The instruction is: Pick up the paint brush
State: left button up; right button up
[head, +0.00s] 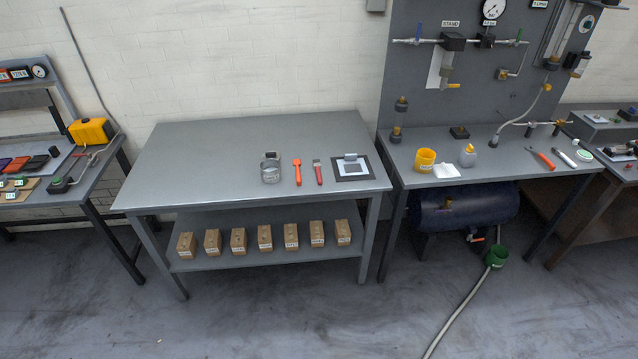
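A slim tool with a red handle and a grey-brown head, which looks like the paint brush (318,173), lies on the grey middle table (210,165), handle toward the front edge. Just left of it, apart, lies an orange tool (297,172) with a wider head; its exact kind is too small to tell. Neither of my grippers is in view, and nothing touches the brush.
A glass jar (270,170) stands left of the tools. A dark-framed square plate (351,167) lies to the right. The table's left half is clear. Several small cartons (238,241) line the lower shelf. A test bench (400,170) adjoins on the right.

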aim_at(317, 165)
jog(key=u, duration=0.5)
jog(key=i, duration=0.5)
jog(key=u, duration=0.35)
